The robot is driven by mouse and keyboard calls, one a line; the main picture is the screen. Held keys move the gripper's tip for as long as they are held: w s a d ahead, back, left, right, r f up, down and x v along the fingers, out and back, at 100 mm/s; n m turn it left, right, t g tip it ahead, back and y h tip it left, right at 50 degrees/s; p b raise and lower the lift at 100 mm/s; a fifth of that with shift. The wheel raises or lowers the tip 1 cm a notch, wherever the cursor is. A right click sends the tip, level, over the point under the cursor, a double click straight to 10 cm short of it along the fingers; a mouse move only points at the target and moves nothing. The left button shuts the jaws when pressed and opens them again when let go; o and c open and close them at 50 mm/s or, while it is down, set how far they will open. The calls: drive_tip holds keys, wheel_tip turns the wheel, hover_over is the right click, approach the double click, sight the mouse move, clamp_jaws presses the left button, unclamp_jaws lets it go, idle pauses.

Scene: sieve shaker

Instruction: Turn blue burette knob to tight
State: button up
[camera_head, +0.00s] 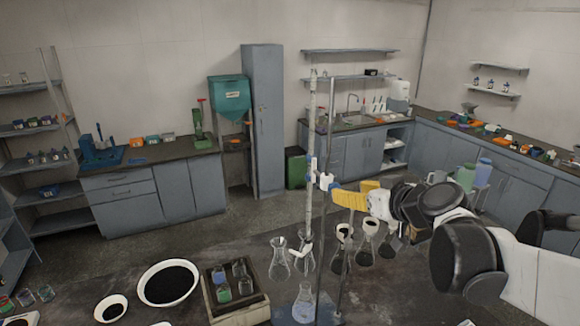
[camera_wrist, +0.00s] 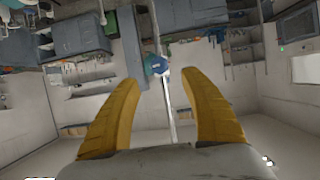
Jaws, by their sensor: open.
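A tall clear burette (camera_head: 312,110) stands upright near the front middle in the head view, held beside a thin metal rod (camera_head: 333,120). A clamp with blue parts joins them; its blue knob (camera_head: 326,181) faces my gripper. My gripper (camera_head: 345,192) has yellow fingers and comes in from the right, its tips close to the blue knob. In the wrist view the fingers of my gripper (camera_wrist: 160,78) are spread apart, with the blue knob (camera_wrist: 156,66) between and beyond the tips. The gap to it is hard to judge, and nothing is held.
Several glass flasks stand around the burette's foot, one flask (camera_head: 304,303) directly below it. A tray (camera_head: 212,309) with small beakers and a white bowl (camera_head: 168,302) of dark material lie left on the dark front bench (camera_head: 265,228). Cabinets line the back.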

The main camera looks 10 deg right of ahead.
sight(335, 188)
drive_tip(key=x, duration=0.8)
drive_tip(key=shift+p, duration=0.3)
clamp_jaws()
